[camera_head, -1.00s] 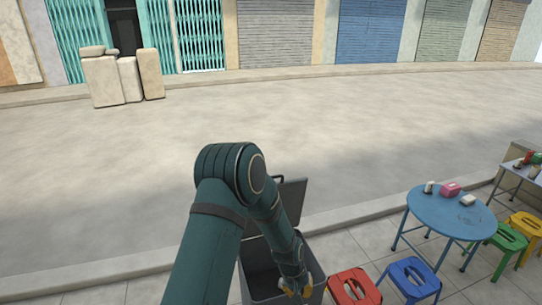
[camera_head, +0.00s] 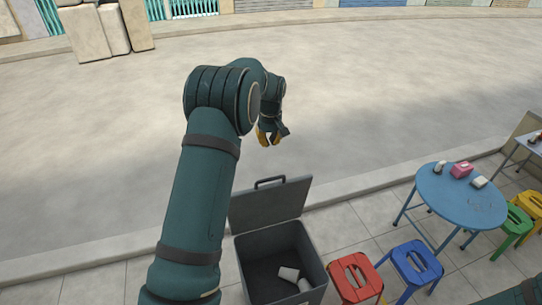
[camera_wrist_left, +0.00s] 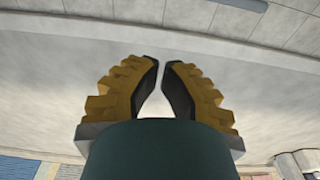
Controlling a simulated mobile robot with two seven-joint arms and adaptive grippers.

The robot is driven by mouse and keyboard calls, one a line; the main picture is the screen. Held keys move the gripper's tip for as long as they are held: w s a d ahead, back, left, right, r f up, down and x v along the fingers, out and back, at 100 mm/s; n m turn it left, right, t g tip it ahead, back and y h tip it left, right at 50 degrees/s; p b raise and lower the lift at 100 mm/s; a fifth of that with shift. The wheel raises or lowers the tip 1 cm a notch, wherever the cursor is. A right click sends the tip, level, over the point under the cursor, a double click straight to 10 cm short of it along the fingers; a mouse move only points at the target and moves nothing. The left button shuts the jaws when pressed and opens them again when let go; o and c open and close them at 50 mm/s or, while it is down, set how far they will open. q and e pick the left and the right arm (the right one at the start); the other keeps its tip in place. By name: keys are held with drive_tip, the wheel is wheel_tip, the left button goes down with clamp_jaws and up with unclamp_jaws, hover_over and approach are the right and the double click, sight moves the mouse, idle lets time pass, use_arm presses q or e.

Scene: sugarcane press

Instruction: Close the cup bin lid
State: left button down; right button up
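The dark grey cup bin (camera_head: 243,262) stands on the pavement at bottom centre in the head view, with several white cups (camera_head: 289,274) at its bottom. Its lid (camera_head: 270,205) is open, tilted up at the bin's far side with a handle (camera_head: 270,181) on its upper edge. My left gripper (camera_head: 269,139) is beyond and above the lid, apart from it, pointing down over the road. Its yellow fingers are partly open and empty; the wrist view shows a small gap between the tips (camera_wrist_left: 161,64). My right gripper is out of view.
A red stool (camera_head: 355,277) stands close to the bin's right side, with a blue stool (camera_head: 416,264) beside it. A round blue table (camera_head: 460,195) holding small items is farther right. The road (camera_head: 380,110) behind the bin is clear.

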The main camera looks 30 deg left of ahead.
use_arm(q)
wheel_tip(320, 180, down, 11)
drive_tip(key=s+d, duration=0.1)
drive_tip(key=shift+s+d+r, duration=0.2)
drive_tip(key=shift+s+d, duration=0.15)
drive_tip(key=shift+d, duration=0.05)
drive_tip(key=shift+d+b, duration=0.15)
drive_tip(key=shift+b, duration=0.15)
idle(0.4)
